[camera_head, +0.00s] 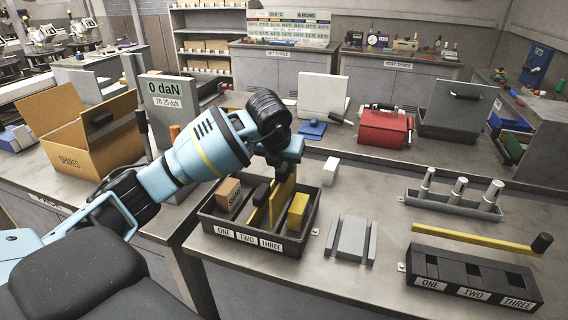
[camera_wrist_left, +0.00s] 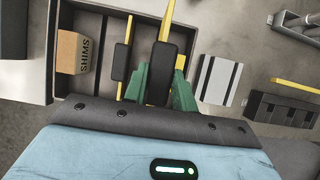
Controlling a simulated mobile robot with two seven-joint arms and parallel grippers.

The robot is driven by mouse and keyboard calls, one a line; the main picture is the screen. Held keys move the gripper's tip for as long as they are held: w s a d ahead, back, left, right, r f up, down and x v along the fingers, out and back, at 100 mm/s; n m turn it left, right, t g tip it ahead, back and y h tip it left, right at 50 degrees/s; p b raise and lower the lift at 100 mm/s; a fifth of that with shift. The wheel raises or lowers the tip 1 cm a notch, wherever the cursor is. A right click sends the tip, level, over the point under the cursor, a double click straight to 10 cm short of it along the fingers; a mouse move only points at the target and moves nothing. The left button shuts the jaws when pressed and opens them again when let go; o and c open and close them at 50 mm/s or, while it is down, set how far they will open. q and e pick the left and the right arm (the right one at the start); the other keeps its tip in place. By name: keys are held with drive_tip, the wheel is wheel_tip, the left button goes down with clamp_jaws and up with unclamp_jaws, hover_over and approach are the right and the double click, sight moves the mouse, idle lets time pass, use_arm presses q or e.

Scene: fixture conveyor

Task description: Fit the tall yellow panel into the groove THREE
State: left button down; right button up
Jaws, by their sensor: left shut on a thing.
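The tall yellow panel (camera_head: 284,196) stands upright in or just above the dark tray (camera_head: 213,226), whose front carries labels ONE, TWO and THREE. My left gripper (camera_head: 282,160) is shut on its upper part. In the left wrist view the panel (camera_wrist_left: 167,22), with a black grip, sits between the green fingers of my left gripper (camera_wrist_left: 160,85). Its lower edge is hidden by the tray wall. A black fixture (camera_head: 470,272) at the front right has slots also labelled ONE, TWO and THREE. My right gripper is out of view.
In the tray are a SHIMS box (camera_head: 229,194), another yellow panel (camera_wrist_left: 127,45) with a black grip, and a yellow block (camera_head: 297,211). A grey grooved block (camera_head: 351,240) lies right of it. A yellow bar (camera_head: 472,238) with a black knob lies behind the fixture.

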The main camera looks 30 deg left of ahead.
use_arm(q)
drive_tip(key=shift+w+r, duration=0.1)
drive_tip(key=shift+w, duration=0.1)
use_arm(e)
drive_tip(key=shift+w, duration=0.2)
use_arm(q)
drive_tip(key=shift+s, duration=0.15)
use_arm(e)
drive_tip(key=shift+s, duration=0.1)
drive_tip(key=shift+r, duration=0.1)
use_arm(q)
drive_tip(key=shift+r, duration=0.15)
drive_tip(key=shift+f, duration=2.05)
drive_tip(key=shift+f+b, duration=0.35)
drive_tip(key=shift+f, duration=0.4)
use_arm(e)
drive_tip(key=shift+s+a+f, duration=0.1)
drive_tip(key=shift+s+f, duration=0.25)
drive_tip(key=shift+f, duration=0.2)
